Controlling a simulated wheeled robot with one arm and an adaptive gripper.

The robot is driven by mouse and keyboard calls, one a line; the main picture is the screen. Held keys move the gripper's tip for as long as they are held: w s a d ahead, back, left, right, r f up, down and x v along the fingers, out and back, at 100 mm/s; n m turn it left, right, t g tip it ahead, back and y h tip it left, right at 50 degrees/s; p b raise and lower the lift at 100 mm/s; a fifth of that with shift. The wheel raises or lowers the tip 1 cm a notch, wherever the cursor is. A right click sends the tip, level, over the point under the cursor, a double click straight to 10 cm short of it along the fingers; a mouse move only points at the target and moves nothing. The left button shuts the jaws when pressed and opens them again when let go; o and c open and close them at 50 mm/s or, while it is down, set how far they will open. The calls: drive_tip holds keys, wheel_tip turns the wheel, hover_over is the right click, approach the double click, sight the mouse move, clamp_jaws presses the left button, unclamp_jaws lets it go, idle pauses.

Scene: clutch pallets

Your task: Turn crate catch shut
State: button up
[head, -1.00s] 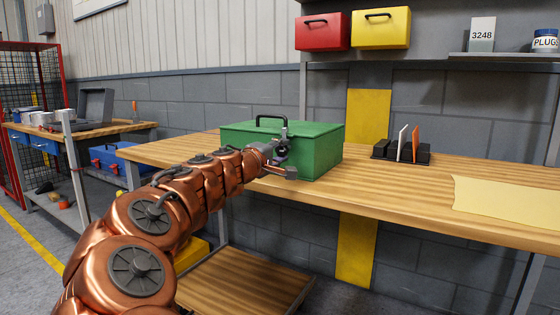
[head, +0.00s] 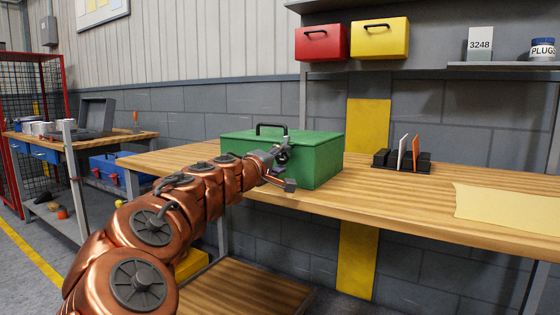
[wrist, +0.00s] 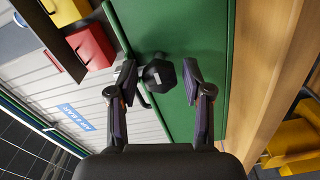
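The green crate (head: 320,160) stands shut on the wooden workbench, its black carrying handle (head: 271,126) on top. Its catch appears in the wrist view as a dark, many-sided knob (wrist: 159,75) on the green front. My gripper (head: 286,168) is at the crate's front in the head view and largely hides the catch there. In the wrist view my gripper (wrist: 160,78) is open, with one finger on each side of the knob. Small gaps show beside the knob; I cannot tell whether either finger touches it.
The workbench (head: 400,205) is clear in front of the crate's right side. A black rack (head: 402,160) with upright cards and a yellowish sheet (head: 505,204) lie to the right. Red (head: 322,37) and yellow (head: 380,33) boxes sit above.

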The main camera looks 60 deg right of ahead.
drive_tip(key=shift+o, duration=0.6)
drive_tip(key=shift+a, duration=0.35)
drive_tip(key=a, duration=1.1)
drive_tip(key=shift+s+a, duration=0.15)
drive_tip(key=shift+s, duration=0.1)
